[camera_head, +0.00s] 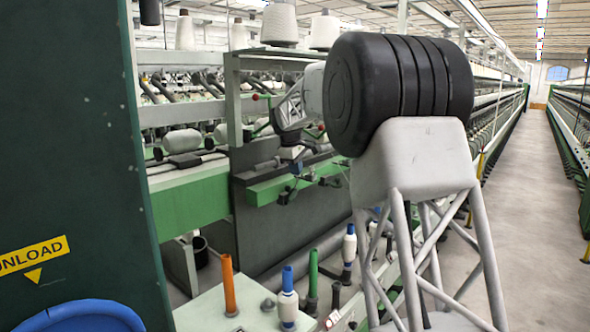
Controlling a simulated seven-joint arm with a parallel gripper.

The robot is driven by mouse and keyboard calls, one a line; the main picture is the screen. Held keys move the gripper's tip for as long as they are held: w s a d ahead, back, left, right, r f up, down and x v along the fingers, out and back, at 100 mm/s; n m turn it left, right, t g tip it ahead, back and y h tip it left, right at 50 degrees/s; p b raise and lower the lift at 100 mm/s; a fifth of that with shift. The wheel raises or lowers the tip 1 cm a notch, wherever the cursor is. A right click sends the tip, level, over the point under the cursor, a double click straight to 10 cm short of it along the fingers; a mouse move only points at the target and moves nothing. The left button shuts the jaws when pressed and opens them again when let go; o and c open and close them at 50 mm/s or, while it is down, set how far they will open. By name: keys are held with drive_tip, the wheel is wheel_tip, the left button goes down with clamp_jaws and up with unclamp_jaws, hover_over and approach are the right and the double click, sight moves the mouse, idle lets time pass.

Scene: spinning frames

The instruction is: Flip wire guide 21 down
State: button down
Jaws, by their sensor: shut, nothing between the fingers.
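My gripper (291,154) is at the end of my arm, beyond the big black ribbed joint, at mid picture. It is small here and points down just above a green rail (268,190) of the spinning frame. Its fingers look shut, with nothing seen between them. Small dark wire guides (296,181) and thin fittings sit along this rail, under and beside my gripper. I cannot read any numbers, so I cannot tell which one is wire guide 21 or whether it is up or down. I cannot tell if my fingers touch a guide. My arm hides the rail further right.
A dark green cabinet (75,150) fills the left. White cones (280,24) stand above the frame. A clear aisle (525,200) runs back at right.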

drive_tip(key=shift+s+d+f+t+y, duration=0.25)
drive_tip(key=shift+s+d+t+y, duration=0.05)
drive_tip(key=shift+s+d, duration=0.1)
idle(0.3)
drive_tip(key=s+d+f+t+y, duration=0.1)
drive_tip(key=s+d+f, duration=0.2)
drive_tip(key=f, duration=0.3)
drive_tip(key=s+d+f+t+y, duration=0.2)
drive_tip(key=s+d+f, duration=0.1)
drive_tip(key=f, duration=0.3)
drive_tip(key=shift+s+d+f+m, duration=0.15)
drive_tip(key=shift+s+d+m, duration=0.05)
drive_tip(key=shift+d+m, duration=0.1)
idle(0.7)
idle(0.3)
drive_tip(key=shift+s, duration=0.1)
drive_tip(key=s+d+r, duration=0.4)
drive_tip(key=s, duration=0.3)
drive_tip(key=shift+s+d+r, duration=0.2)
drive_tip(key=shift+s, duration=0.1)
idle(0.4)
